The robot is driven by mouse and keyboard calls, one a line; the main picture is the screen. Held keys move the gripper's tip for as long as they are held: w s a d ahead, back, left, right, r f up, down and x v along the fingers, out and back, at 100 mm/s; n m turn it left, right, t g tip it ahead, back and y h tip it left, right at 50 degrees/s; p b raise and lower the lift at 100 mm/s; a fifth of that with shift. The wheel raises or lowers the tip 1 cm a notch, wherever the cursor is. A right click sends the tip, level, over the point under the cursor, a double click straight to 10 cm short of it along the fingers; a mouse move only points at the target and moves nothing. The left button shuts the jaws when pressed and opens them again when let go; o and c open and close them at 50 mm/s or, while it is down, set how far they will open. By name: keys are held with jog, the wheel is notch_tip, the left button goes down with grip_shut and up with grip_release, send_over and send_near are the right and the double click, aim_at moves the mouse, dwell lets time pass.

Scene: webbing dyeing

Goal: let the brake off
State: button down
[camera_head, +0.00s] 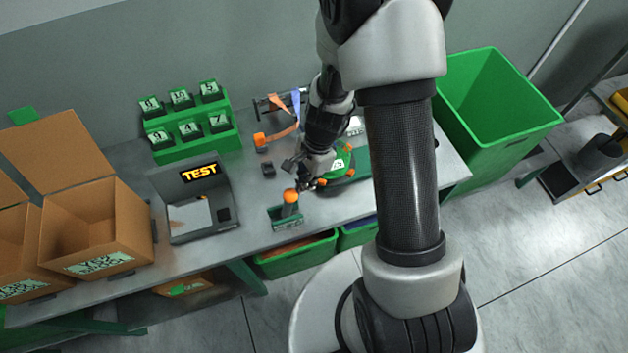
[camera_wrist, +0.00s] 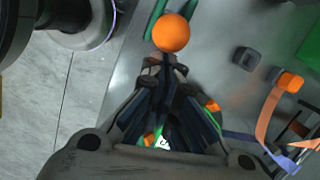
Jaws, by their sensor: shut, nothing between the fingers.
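A lever with an orange ball knob (camera_head: 290,195) stands on a small green-edged base (camera_head: 286,218) at the front edge of the grey workbench (camera_head: 250,190). In the wrist view the orange knob (camera_wrist: 171,33) is just beyond my fingertips. My gripper (camera_head: 305,181) is shut and empty beside the knob, on its right in the head view. In the wrist view the closed fingers of my gripper (camera_wrist: 163,64) point at the knob. I cannot tell whether they touch it. The lever's stem is mostly hidden under the knob in the wrist view.
A green round device (camera_head: 342,163) with orange parts lies under my wrist. A small dark block (camera_head: 268,170) is nearby. A TEST display station (camera_head: 190,200), a green rack of numbered slots (camera_head: 190,128) and cardboard boxes (camera_head: 98,220) stand left. A green bin (camera_head: 500,110) stands right.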

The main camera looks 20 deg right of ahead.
jog(key=a, duration=0.2)
jog(key=a+r+p, duration=0.1)
jog(key=a, duration=0.1)
jog(key=a+p, duration=0.1)
jog(key=a, duration=0.1)
jog(key=shift+a+r, duration=0.35)
jog(key=shift+a+f, duration=0.2)
jog(key=shift+a, duration=1.3)
jog(key=shift+r, duration=0.1)
jog(key=w+a+p+v, duration=0.1)
jog(key=p+v, duration=0.4)
jog(key=v, duration=0.6)
jog(key=shift+a+r+p, duration=0.3)
jog(key=shift+a+p, duration=0.1)
jog(key=shift+a, duration=0.1)
